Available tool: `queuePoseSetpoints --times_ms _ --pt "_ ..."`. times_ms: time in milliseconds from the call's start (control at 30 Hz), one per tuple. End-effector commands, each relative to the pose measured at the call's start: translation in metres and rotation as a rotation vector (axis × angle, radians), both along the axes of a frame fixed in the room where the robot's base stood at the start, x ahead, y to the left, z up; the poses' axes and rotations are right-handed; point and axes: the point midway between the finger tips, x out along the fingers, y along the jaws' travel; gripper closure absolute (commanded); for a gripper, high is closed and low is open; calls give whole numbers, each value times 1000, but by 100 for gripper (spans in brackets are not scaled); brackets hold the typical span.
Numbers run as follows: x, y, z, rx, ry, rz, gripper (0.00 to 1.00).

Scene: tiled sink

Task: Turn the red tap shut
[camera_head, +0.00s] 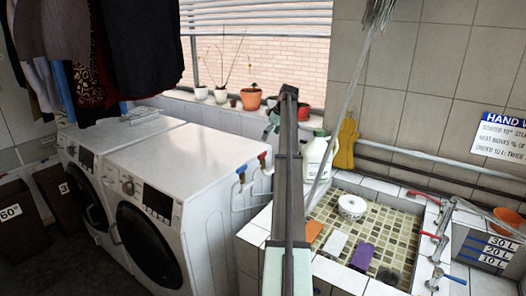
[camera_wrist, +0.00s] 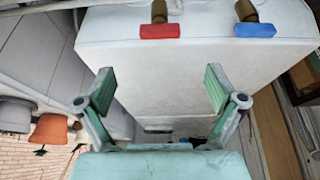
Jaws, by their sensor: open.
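The red tap (camera_head: 262,155) has a small red handle and is beside the right side of the near washing machine, with the blue tap (camera_head: 240,173) next to it. In the wrist view, the red tap handle (camera_wrist: 160,31) lies level at the top centre, and the blue handle (camera_wrist: 255,30) is to its right. Both have brass-coloured stems. My gripper (camera_wrist: 160,88) is open and empty, its green-padded fingers spread wide. The red handle lies beyond the fingertips, between their lines and apart from them. In the head view my arm hides most of the gripper.
Washing machines (camera_head: 170,185) stand at left of my arm. Pots, including an orange one (camera_head: 251,98), line the windowsill. A white jug (camera_head: 318,158) stands behind the tiled sink (camera_head: 340,227). Other red-handled taps (camera_head: 417,194) are at the sink's right.

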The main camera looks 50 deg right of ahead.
Motion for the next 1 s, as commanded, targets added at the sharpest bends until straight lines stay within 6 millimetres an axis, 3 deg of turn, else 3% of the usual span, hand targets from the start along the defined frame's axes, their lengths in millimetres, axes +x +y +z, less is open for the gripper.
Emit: queuePoseSetpoints --times_ms 300,500,700,1000 --pt "24 2 -56 2 1 0 6" --pt "35 3 -83 1 1 0 6" --pt "40 2 -96 0 0 0 6" --pt "41 2 -99 -1 0 0 6"
